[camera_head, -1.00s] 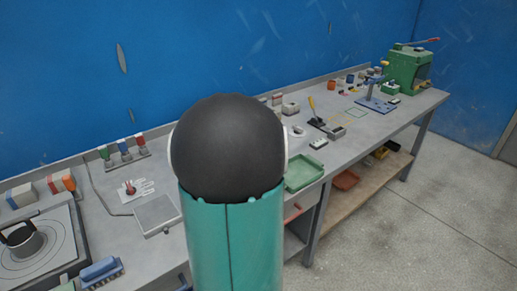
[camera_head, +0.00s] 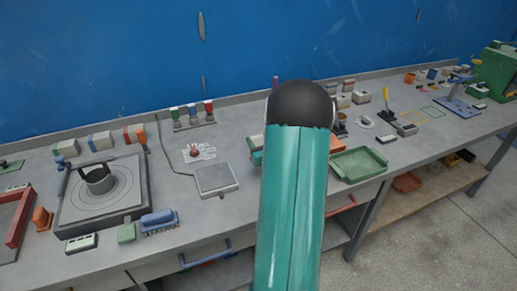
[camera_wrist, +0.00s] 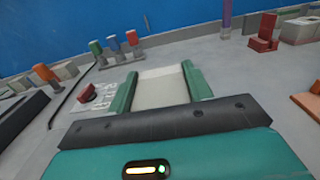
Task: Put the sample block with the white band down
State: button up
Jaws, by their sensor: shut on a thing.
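My gripper (camera_wrist: 158,84) shows in the wrist view as two green fingers shut on a pale block, the sample block (camera_wrist: 162,90). The block's pale face fills the space between the fingers; I cannot make out a separate band on it. The block is held over the grey bench; its height above the bench is unclear. In the head view my arm hides most of the gripper. A pale and green bit (camera_head: 256,150) shows just left of the arm, to the right of the grey square plate (camera_head: 216,179).
Several blocks (camera_head: 101,141) stand along the back. Bare bench lies in front of the grey plate.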

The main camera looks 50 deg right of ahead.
jog(key=shift+w+d+f, duration=0.25)
jog(key=shift+w+f, duration=0.05)
jog(key=shift+f, duration=1.65)
jog(key=shift+f, duration=0.15)
jog(key=o, duration=1.2)
